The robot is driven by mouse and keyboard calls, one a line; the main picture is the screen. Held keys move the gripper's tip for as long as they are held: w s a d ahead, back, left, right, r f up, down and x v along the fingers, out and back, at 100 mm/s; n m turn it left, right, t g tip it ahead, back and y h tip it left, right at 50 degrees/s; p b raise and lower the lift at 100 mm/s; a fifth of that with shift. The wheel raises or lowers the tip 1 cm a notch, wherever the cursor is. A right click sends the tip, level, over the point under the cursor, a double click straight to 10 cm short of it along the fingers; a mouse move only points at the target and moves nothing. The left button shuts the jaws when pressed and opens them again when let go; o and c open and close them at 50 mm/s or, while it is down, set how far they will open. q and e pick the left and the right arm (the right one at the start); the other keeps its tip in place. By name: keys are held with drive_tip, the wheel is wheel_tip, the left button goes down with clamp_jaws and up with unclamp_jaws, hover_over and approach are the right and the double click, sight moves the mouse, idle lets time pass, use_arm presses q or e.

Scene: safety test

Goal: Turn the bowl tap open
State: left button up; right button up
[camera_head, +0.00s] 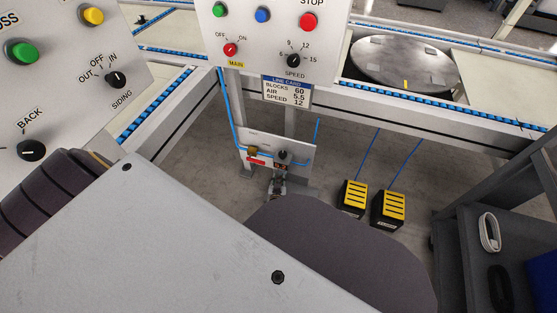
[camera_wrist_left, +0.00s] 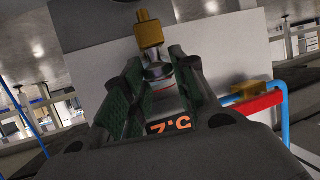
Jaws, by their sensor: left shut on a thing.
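In the head view a small white air panel (camera_head: 302,150) hangs under the main control box. It carries a black knob (camera_head: 283,155), a brass fitting with a red bar (camera_head: 257,162) and a small display. My left gripper (camera_head: 278,184) is at the panel's lower edge. In the left wrist view its fingers (camera_wrist_left: 154,62) stand either side of a silvery rounded part below a brass piece (camera_wrist_left: 149,35), apparently the bowl tap. The gripper is shut on it; the exact contact is partly hidden. An orange-digit display (camera_wrist_left: 170,126) shows between the fingers. My right gripper is out of view.
The control box (camera_head: 262,35) with buttons and dials stands above the panel. Another button console (camera_head: 60,75) is at left. Two yellow-and-black boxes (camera_head: 353,197) (camera_head: 389,208) stand on the floor. A dark shelf (camera_head: 470,270) is at right. Blue hoses run beside the panel.

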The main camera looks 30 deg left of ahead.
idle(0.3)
use_arm(q)
drive_tip(key=o, duration=1)
drive_tip(key=shift+a+m+t+h, duration=0.15)
drive_tip(key=shift+m+t+h, duration=0.35)
drive_tip(key=shift+m+h, duration=0.4)
drive_tip(key=shift+s+a+m+t+h+b, duration=0.15)
drive_tip(key=shift+m+t+h+b, duration=0.15)
drive_tip(key=shift+m+h+b, duration=0.75)
drive_tip(key=shift+a+m+h+b, duration=0.1)
drive_tip(key=shift+m+h+b, duration=1.65)
drive_tip(key=shift+h+b, duration=0.65)
